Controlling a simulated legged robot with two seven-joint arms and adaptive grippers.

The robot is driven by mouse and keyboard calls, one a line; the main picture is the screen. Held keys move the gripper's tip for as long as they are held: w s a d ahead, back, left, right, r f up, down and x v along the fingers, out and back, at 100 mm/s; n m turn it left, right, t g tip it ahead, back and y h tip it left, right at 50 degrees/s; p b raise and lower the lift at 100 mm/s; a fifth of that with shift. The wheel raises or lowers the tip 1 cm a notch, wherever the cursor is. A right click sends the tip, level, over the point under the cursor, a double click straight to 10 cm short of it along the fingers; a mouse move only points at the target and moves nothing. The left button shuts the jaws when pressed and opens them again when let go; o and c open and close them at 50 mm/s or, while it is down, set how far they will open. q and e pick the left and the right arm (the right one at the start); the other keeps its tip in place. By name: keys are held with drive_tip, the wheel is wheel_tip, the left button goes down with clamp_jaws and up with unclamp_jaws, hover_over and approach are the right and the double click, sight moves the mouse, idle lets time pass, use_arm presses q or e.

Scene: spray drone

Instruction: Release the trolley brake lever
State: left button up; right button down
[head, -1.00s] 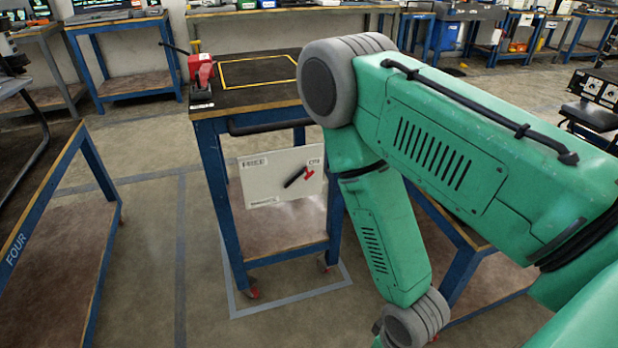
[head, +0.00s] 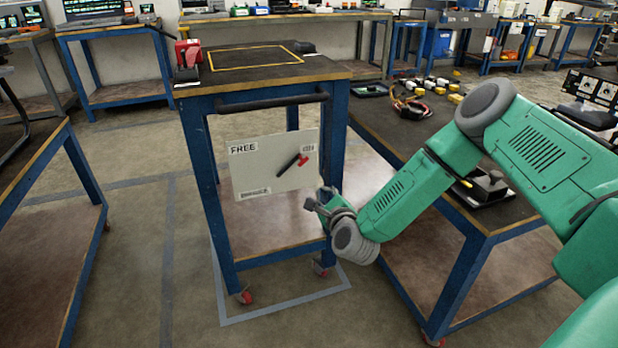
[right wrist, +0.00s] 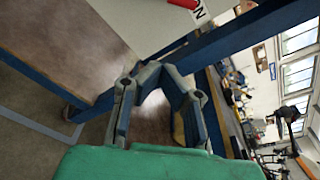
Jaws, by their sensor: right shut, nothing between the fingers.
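The blue trolley (head: 262,84) stands in the middle of the head view, with a dark top and a push bar. A white panel (head: 265,180) marked FREE at its upper left hangs on its front. The brake lever (head: 288,166) is a dark bar with a red end piece at the panel's right side, tilted up to the right. In the right wrist view only a red piece of it (right wrist: 184,3) shows at the top edge. My right gripper (head: 314,202) is just right of and below the lever, near the panel's lower right corner, shut and empty. My left gripper is out of view.
A workbench (head: 425,165) with parts on it stands close on the right, beside my right arm. Another blue bench (head: 50,170) stands on the left. A red vise-like tool (head: 188,53) sits on the trolley's top left corner. Floor in front is clear.

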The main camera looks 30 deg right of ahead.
drive_tip(key=shift+w+d+r+m+h, duration=0.15)
drive_tip(key=shift+d+r+m+h, duration=0.15)
drive_tip(key=shift+d+r+m, duration=0.1)
drive_tip(key=shift+f, duration=0.1)
drive_tip(key=b+x, duration=0.3)
drive_tip(key=x, duration=0.7)
drive_tip(key=a+r, duration=0.2)
drive_tip(key=r, duration=0.1)
drive_tip(key=shift+a+r, duration=0.1)
drive_tip(key=shift+a, duration=0.2)
drive_tip(key=shift+a+r+n, duration=0.15)
drive_tip(key=shift+r+n, duration=0.1)
drive_tip(key=shift+n, duration=0.15)
